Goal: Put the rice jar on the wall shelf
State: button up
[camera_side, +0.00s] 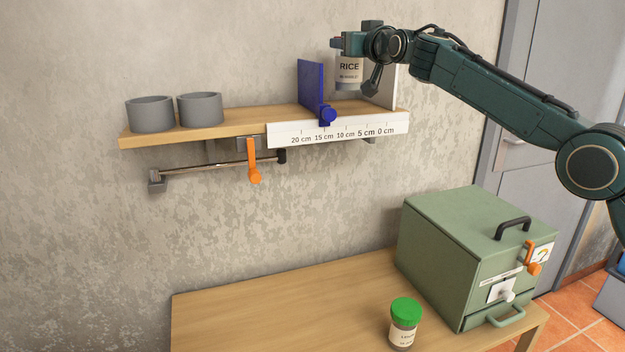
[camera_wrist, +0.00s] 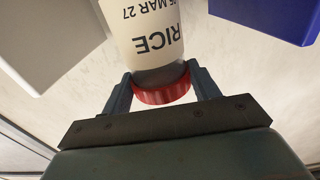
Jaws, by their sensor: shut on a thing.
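The rice jar (camera_side: 349,73) has a pale label reading RICE, and its red lid (camera_wrist: 163,92) shows in the wrist view. My gripper (camera_side: 349,46) is shut on the jar near its lid; the fingers (camera_wrist: 160,74) show on both sides in the wrist view. The jar looks upright, in the bay of the wooden wall shelf (camera_side: 230,124) between a blue divider (camera_side: 311,86) and a white end panel (camera_side: 387,88). Its base appears close above the shelf board; I cannot tell whether they touch.
Two grey bowls (camera_side: 150,114) stand at the shelf's left. A rail with an orange clip (camera_side: 252,160) hangs below. The table (camera_side: 270,305) holds a green box (camera_side: 455,250) and a green-lidded jar (camera_side: 405,325).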

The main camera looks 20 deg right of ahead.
jog(key=shift+f, duration=1.85)
jog(key=shift+f, duration=0.1)
jog(key=o, duration=1.7)
jog(key=shift+f, duration=0.15)
jog(key=shift+s, duration=0.2)
jog(key=shift+s+r, duration=0.2)
jog(key=shift+s, duration=0.35)
send_near(355, 62)
jog(key=shift+s, duration=0.5)
